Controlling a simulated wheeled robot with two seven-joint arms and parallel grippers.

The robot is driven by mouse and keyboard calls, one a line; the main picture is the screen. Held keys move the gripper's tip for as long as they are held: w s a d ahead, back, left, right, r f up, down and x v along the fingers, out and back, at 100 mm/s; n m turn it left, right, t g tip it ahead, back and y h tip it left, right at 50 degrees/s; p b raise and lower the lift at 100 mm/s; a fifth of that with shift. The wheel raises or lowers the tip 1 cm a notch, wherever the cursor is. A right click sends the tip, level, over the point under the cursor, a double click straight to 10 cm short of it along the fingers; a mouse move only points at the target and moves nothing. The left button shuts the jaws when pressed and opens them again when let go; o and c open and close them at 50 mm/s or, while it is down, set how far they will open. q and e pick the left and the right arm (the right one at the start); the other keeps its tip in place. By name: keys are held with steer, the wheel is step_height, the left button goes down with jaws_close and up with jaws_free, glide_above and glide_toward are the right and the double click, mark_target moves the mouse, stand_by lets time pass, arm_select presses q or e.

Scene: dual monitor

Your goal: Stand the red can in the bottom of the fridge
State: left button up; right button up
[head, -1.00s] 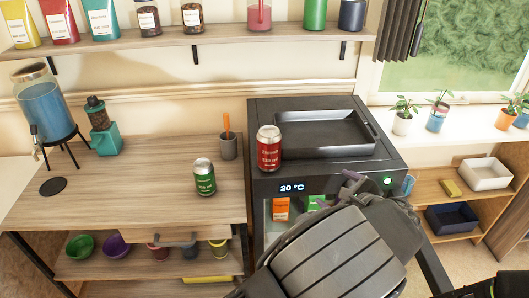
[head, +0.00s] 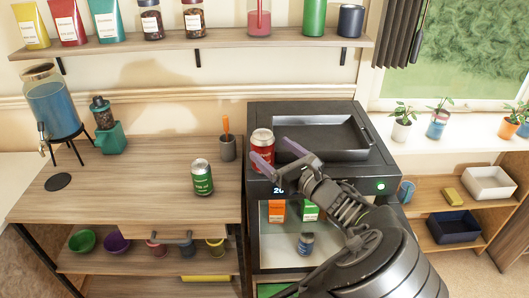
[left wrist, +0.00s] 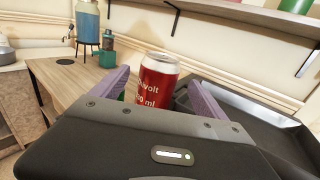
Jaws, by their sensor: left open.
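The red can (head: 262,146) stands upright on top of the black fridge (head: 379,172), at its left front corner. The fridge front shows an inside with orange and green cartons on a shelf and a small dark can (head: 305,243) lower down. My arm hides part of the fridge front.
A black tray (head: 322,140) lies on the fridge top, right of the can. A green can (head: 202,178) and a grey cup with an orange handle (head: 227,147) stand on the wooden counter (head: 130,195) to the left. A wall shelf with bags and jars runs above.

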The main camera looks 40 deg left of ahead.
mark_target(257, 138)
arm_select(q)
steer(key=shift+x, duration=1.15)
steer(key=shift+p+x, duration=0.7)
steer(key=shift+x, duration=1.95)
steer(key=shift+s, duration=0.1)
steer(key=shift+c, duration=0.5)
jaws_close()
step_height(257, 138, up, 10)
